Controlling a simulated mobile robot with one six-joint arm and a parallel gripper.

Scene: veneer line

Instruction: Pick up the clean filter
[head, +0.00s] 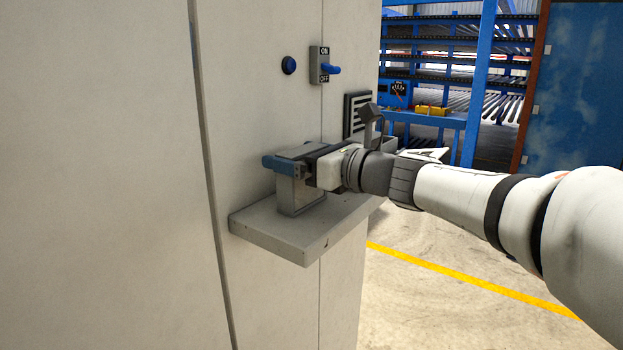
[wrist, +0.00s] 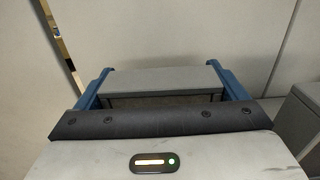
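A grey block-shaped piece, which I take for the clean filter (head: 297,192), stands upright on a pale shelf (head: 290,238) on the cabinet front. In the wrist view the filter (wrist: 160,79) lies between the two blue fingers, with its flat grey top and a darker near face showing. My gripper (head: 289,164) reaches in from the right at the filter's upper part. In the wrist view my gripper (wrist: 160,68) has a finger along each side of the filter, with no clear gap. The filter's lower part is hidden in the wrist view.
The cabinet carries an ON/OFF switch (head: 324,67) with a blue lever, a blue button (head: 289,65) and a slatted vent (head: 354,113). A grey box (wrist: 302,114) stands to the right in the wrist view. Blue racks (head: 450,60) stand behind; the floor right of the shelf is clear.

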